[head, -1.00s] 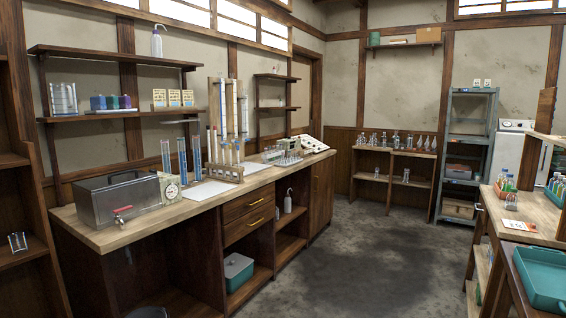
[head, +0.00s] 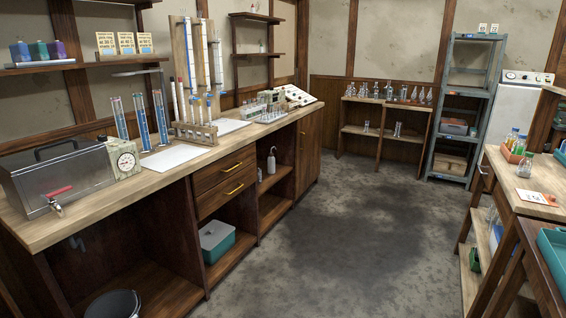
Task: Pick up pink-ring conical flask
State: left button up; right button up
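Several small clear glass vessels stand in a row on top of the low wooden shelf unit (head: 378,102) at the back wall. The ones at its right end look like conical flasks (head: 421,94). They are too small for me to tell a pink ring on any of them. A clear glass vessel (head: 524,168) also stands on the right-hand bench; its ring colour is not clear. Neither of my grippers is in view.
A long wooden bench (head: 60,228) with a metal bath (head: 60,180) runs along the left. A grey metal rack (head: 462,105) stands at the back right. A wooden bench (head: 510,185) and teal tray (head: 552,245) are at right. The floor (head: 340,240) between is clear.

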aim_at(264, 117)
jog(key=i+l+u, duration=0.1)
jog(key=i, duration=1.95)
